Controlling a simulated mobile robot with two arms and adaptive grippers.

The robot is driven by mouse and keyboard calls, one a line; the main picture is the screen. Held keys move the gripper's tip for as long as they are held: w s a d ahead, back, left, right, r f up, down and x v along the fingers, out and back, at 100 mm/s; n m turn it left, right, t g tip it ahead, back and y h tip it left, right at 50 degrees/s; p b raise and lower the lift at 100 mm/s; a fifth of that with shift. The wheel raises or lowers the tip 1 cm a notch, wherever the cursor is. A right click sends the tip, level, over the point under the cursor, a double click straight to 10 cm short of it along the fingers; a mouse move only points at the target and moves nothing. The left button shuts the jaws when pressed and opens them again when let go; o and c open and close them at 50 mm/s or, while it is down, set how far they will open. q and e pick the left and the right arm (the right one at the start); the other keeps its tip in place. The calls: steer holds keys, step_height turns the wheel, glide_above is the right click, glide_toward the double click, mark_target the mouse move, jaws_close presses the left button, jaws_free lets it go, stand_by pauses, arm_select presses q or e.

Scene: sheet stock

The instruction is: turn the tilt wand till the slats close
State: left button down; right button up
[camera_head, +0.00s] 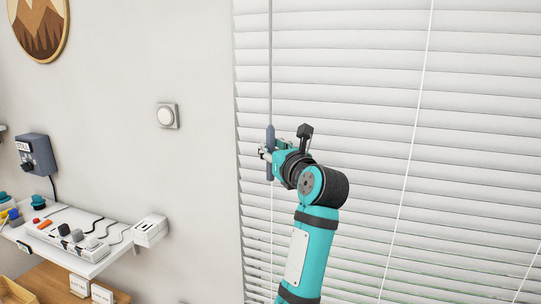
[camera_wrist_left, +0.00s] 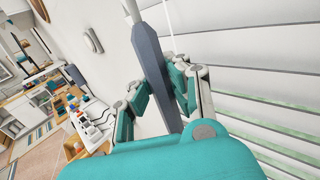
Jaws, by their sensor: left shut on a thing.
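The tilt wand (camera_head: 270,70) is a thin grey rod hanging upright in front of the left side of the blind. Its thick blue-grey handle (camera_head: 270,136) also shows in the left wrist view (camera_wrist_left: 149,52), running between my fingers. My left gripper (camera_head: 268,153) is shut on this handle; its teal fingers show in the wrist view (camera_wrist_left: 162,92) on both sides of it. The white slats (camera_head: 370,75) of the blind are tilted and look nearly overlapped higher up. Narrow gaps with some green show between lower slats (camera_wrist_left: 270,130). My right gripper is not in view.
A white shelf (camera_head: 75,255) with a power strip (camera_head: 70,240) and cables is at lower left. A dark box (camera_head: 36,154) hangs above it. Thin white cords (camera_head: 413,130) cross the blind.

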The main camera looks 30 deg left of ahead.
mark_target(271, 127)
arm_select(q)
steer(key=shift+w+f+n+g+y+b, duration=0.15)
steer(key=shift+n+g+y+b, duration=0.65)
steer(key=shift+g, duration=0.4)
steer(key=shift+n+g+y, duration=0.3)
steer(key=shift+n+g, duration=0.4)
steer(key=shift+g, duration=0.5)
steer(key=c, duration=1.2)
jaws_free()
steer(key=shift+r, duration=0.25)
step_height(271, 127, up, 10)
steer(key=shift+d+f, duration=0.1)
steer(key=shift+f, duration=0.1)
